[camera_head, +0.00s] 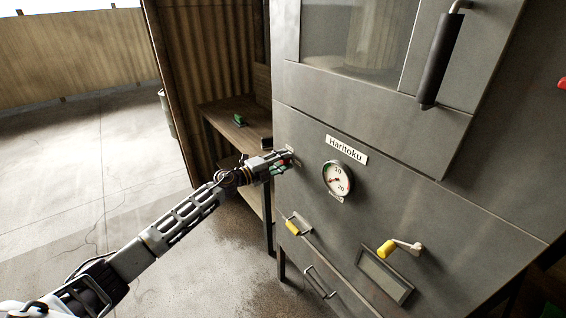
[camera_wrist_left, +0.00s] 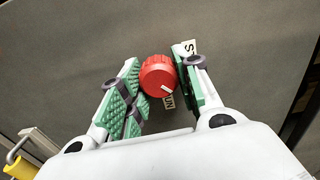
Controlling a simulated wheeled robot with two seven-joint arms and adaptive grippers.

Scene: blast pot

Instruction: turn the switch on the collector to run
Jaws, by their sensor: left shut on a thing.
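The collector is a large grey metal cabinet (camera_head: 400,200) with a "Haritoku" label. Its switch is a red ribbed knob (camera_wrist_left: 158,76) with a white pointer line, seen in the left wrist view. Small labels sit beside it: one (camera_wrist_left: 168,102) reads like "RUN" upside down, another (camera_wrist_left: 190,48) starts with "S" and is partly hidden. My left gripper (camera_wrist_left: 154,80) has its green pads on both sides of the knob, shut on it. The pointer line aims toward the lower right, near the RUN label. In the head view the left gripper (camera_head: 283,163) is at the cabinet's left edge and hides the knob.
A round gauge (camera_head: 337,180) is right of the gripper. Yellow-handled levers (camera_head: 388,249) (camera_head: 293,227) are below. A black door handle (camera_head: 440,60) is above. A wooden shelf (camera_head: 235,130) with a green item stands behind. Open concrete floor lies left.

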